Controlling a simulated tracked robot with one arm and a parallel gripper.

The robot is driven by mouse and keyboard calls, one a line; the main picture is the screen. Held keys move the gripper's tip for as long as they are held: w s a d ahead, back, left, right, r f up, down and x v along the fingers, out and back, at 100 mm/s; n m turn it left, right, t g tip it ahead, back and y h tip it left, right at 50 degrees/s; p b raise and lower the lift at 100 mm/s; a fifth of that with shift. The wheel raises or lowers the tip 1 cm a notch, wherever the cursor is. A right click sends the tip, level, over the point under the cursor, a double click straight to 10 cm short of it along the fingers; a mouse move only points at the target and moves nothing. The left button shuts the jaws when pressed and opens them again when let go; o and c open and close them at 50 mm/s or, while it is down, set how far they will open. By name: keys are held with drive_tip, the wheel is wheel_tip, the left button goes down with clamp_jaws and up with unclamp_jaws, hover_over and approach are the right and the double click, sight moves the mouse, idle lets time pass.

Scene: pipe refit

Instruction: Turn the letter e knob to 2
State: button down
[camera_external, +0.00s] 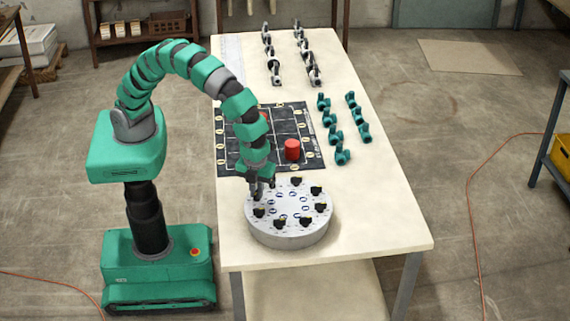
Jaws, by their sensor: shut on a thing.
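The round grey dial panel (290,238) lies on the near part of the table. Several black knobs stand in a ring on its top, among them one at the back (296,181), one at the right (320,206) and one at the front (279,223). My gripper (261,192) points down at the panel's back left edge and is shut on a knob there, which the fingers mostly hide. The letters and numbers are too small to read, so I cannot tell which knob is e or where it points.
Behind the panel lies a black board (226,160) with a red cylinder (292,150) on it; another red piece is partly behind my arm. Teal pipe fittings (342,154) and grey metal fittings (275,72) stand farther back. The table's right front (385,225) is clear.

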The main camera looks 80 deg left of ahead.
drive_tip(key=shift+m, duration=0.4)
drive_tip(key=c, duration=1.5)
unclamp_jaws()
drive_tip(key=shift+r, duration=0.1)
wheel_tip(320, 180, up, 14)
drive_tip(key=shift+f, duration=0.25)
drive_tip(key=shift+w, duration=0.1)
